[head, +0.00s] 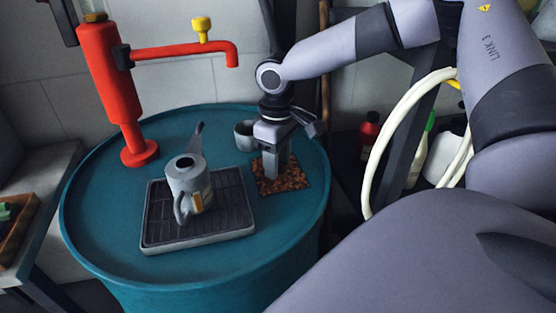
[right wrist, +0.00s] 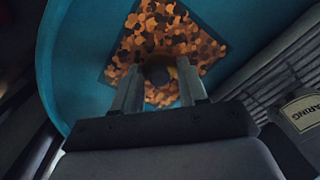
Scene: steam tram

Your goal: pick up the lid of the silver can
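The silver can (head: 190,186) stands upright on the slatted drip tray in the head view, its top open and dark, its spout to the upper right. My right gripper (head: 276,176) points down over a brown speckled mat (head: 296,184), right of the can. In the right wrist view its two fingers (right wrist: 158,74) stand apart on either side of a small dark round thing (right wrist: 156,70), perhaps the lid, against the mat (right wrist: 198,48). I see no clear grip on it. The fingers hide part of it. My left gripper is out of view.
The drip tray (head: 160,237) sits on a round teal drum top (head: 104,209). A grey cup (head: 244,137) stands close behind my right gripper. A red pump (head: 113,90) with a spout rises at the back left. A white hose (head: 388,135) hangs right.

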